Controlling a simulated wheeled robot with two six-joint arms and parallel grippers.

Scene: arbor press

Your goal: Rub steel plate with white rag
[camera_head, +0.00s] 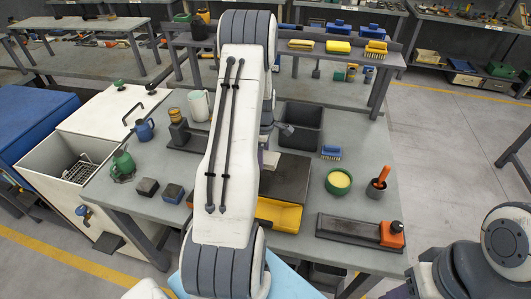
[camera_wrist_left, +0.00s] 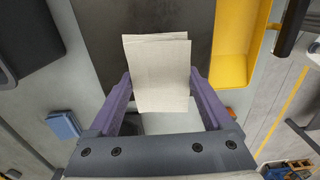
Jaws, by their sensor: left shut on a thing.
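My left gripper (camera_wrist_left: 161,78) is shut on a folded off-white rag (camera_wrist_left: 160,95), held between its purple fingers in the left wrist view. The dark grey steel plate (camera_wrist_left: 105,45) lies beyond the rag, which overlaps its near edge in that view. I cannot tell whether the rag touches the plate. In the head view the plate (camera_head: 290,180) lies on the grey bench, partly hidden by my left arm. The left gripper and rag are mostly hidden behind that arm there. My right arm shows at the lower right, but its gripper is out of view.
A yellow tray (camera_head: 280,214) sits at the plate's near side and a dark bin (camera_head: 302,120) behind it. A green bowl (camera_head: 339,181), an orange-handled tool in a cup (camera_head: 378,184) and a dark block with an orange end (camera_head: 348,229) stand right.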

